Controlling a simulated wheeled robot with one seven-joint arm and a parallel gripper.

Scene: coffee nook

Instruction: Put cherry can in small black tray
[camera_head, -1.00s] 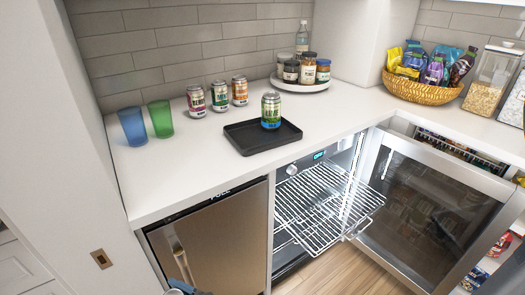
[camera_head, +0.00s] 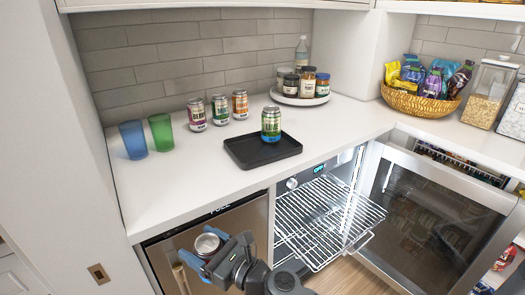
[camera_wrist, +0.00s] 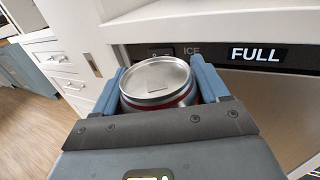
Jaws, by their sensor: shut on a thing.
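A silver-topped can (camera_head: 207,243) with a dark red band is in my gripper (camera_head: 206,250), in front of the ice-maker door and below the counter edge. The wrist view shows the can (camera_wrist: 158,82) upright between the blue fingers of my gripper (camera_wrist: 160,92); its label is mostly hidden, so I cannot read the flavour. The small black tray (camera_head: 258,153) lies on the counter, above and to the right of my gripper.
Cans in pink (camera_head: 196,114), green (camera_head: 220,109) and orange (camera_head: 240,104) stand behind the tray. Blue (camera_head: 133,139) and green (camera_head: 161,132) cups stand left. A wire rack (camera_head: 330,215) juts from the open cooler. Counter left of the tray is clear.

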